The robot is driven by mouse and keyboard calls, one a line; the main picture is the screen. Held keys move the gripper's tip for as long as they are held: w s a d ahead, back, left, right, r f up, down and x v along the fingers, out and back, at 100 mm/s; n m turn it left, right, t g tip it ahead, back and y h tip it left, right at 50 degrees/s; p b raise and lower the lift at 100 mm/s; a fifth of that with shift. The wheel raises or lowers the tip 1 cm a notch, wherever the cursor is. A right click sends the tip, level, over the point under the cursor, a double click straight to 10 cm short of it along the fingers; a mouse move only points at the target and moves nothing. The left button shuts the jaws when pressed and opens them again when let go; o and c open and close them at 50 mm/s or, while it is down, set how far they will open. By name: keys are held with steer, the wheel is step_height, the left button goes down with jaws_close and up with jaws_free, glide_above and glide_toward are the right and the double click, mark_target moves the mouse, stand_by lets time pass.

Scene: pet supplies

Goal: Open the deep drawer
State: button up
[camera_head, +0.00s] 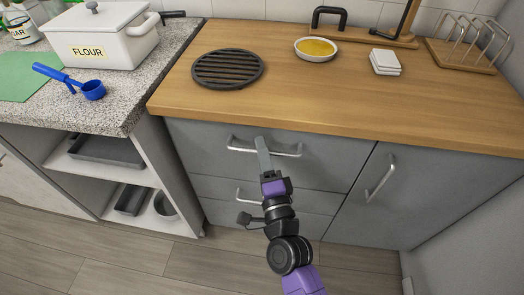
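A grey drawer unit stands under the wooden counter. Its top drawer front (325,160) looks the tallest and is closed, with a horizontal metal bar handle (287,153). A lower drawer front (312,200) is also closed, and its handle (243,193) is partly hidden by my arm. My gripper (262,146) reaches up to the middle of the top handle and overlaps it in the picture. I cannot tell whether it touches the handle, or whether its fingers are apart or around the bar.
A grey cabinet door (400,195) with a slanted-looking handle (380,178) is at right. An open white shelf unit (152,150) is at left. On the counter are a black round trivet (228,68), a yellow-filled bowl (316,48) and white coasters (385,62). Floor shows below.

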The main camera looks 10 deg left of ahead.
steer(key=shift+c, duration=0.2)
jaws_close()
stand_by(1.1)
